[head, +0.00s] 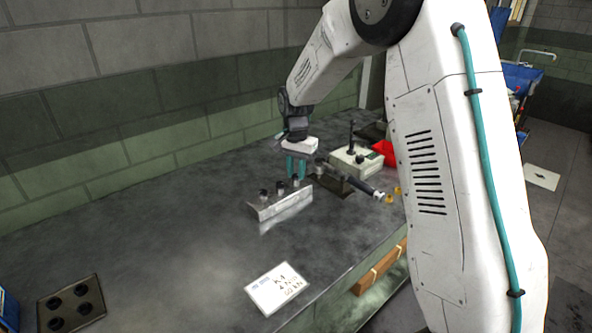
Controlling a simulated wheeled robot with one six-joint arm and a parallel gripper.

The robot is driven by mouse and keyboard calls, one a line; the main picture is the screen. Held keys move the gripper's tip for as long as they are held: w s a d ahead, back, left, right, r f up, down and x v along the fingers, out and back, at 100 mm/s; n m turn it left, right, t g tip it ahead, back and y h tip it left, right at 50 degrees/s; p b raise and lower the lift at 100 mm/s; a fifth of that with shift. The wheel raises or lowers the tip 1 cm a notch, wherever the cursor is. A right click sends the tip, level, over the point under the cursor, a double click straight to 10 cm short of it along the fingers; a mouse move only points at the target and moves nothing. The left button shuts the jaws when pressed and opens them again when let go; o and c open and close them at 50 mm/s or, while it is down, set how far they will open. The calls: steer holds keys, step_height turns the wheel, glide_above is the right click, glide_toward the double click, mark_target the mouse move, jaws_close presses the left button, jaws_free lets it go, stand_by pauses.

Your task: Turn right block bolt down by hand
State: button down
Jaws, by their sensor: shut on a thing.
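A pale metal block (284,207) stands on the dark worktop near the middle of the head view. Dark bolts stick up from its top: a left one (263,195), a middle one (279,188) and the right block bolt (295,181). My gripper (296,175) points down over the block's right end, its two teal fingers close together. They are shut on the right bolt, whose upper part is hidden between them. The bolt looks upright. How deep it sits in the block is too small to tell.
Behind and right stand a pale box with black knobs (352,161), a red bin (387,151) and a dark rod with a pale end (362,187). A written card (277,288) lies in front. The worktop between is clear.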

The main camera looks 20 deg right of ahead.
mark_target(296, 175)
steer(key=shift+w+r+m, duration=0.15)
steer(key=shift+m, duration=0.95)
steer(key=c, duration=1.2)
jaws_free()
steer(key=shift+c, duration=0.2)
step_height(296, 175, up, 8)
